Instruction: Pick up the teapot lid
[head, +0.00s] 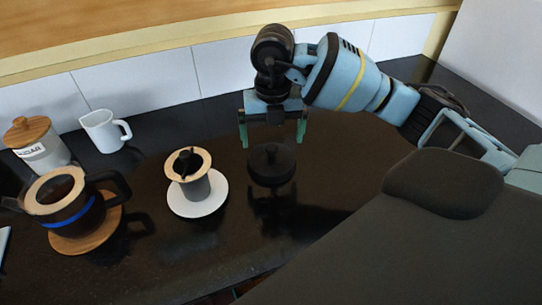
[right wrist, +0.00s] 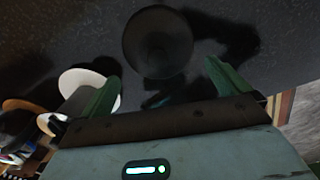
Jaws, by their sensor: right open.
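The teapot lid (head: 271,163) is a dark round disc with a small knob, lying on the black counter; in the right wrist view the lid (right wrist: 158,42) shows as a dark circle just beyond the fingertips. My right gripper (head: 272,136) is open and empty, pointing down, with its green fingers just above the lid and spread to either side of it. Its fingers also show in the right wrist view (right wrist: 160,78). My left gripper is not seen.
A wood-rimmed cup (head: 197,188) with a dark item in its top stands on a white saucer (head: 200,206), left of the lid. A white jug (head: 101,131) and a wood-lidded jar (head: 48,155) stand at the back left. White tiles back the glossy counter.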

